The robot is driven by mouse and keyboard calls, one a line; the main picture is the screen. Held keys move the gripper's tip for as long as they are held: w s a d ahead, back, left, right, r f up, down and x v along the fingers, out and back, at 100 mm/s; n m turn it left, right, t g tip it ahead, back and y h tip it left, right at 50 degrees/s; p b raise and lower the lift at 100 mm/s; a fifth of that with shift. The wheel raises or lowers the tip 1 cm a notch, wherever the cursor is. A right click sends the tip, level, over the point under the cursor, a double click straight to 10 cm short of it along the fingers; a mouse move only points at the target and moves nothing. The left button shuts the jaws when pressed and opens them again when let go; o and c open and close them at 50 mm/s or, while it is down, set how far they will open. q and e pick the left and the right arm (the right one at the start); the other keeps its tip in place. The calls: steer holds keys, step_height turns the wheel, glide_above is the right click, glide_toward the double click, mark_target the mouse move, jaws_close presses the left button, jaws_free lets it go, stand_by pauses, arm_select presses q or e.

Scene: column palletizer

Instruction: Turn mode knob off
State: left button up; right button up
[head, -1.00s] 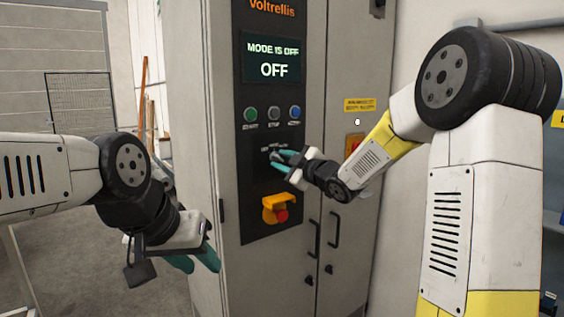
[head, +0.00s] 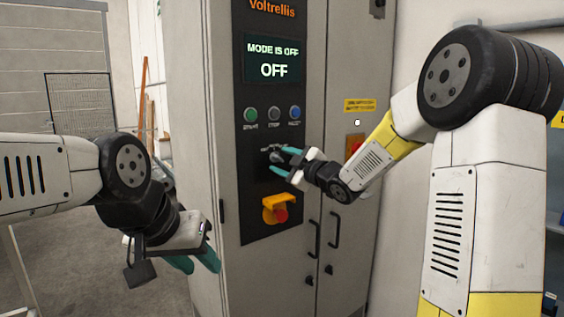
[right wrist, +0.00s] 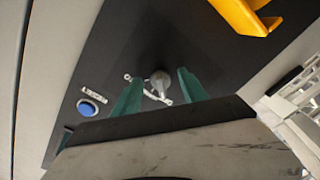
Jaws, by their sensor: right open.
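The mode knob (right wrist: 160,82) is a small grey knob on the cabinet's dark panel. In the head view the knob (head: 276,156) is partly hidden by my right gripper. My right gripper (head: 285,161) is open with its teal fingers at the knob. In the right wrist view the right fingers (right wrist: 158,95) stand apart on either side of the knob, with a gap to each side. The display (head: 273,60) above reads "MODE IS OFF" and "OFF". My left gripper (head: 194,262) hangs low at the left, away from the panel; its teal fingers look apart.
Green, grey and blue buttons (head: 272,113) sit above the knob. A yellow and red switch (head: 280,211) sits below it. Cabinet door handles (head: 333,229) are to the lower right.

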steer(key=v, duration=0.7)
steer(key=shift+s, duration=0.15)
steer(key=shift+d, duration=0.1)
steer(key=s+d+f+m+g+h, duration=0.2)
steer(key=s+d+m+h, duration=0.7)
steer(key=s+d+m, duration=0.15)
steer(key=s+f+m+g, duration=0.3)
steer(key=s, duration=0.6)
steer(key=s+a+f+m+g, duration=0.1)
steer(key=s+f+m+g, duration=0.2)
steer(key=s, duration=0.7)
steer(key=shift+s+a+f+y, duration=0.15)
steer(key=shift+a+f+y, duration=0.05)
steer(key=shift+f+y, duration=0.15)
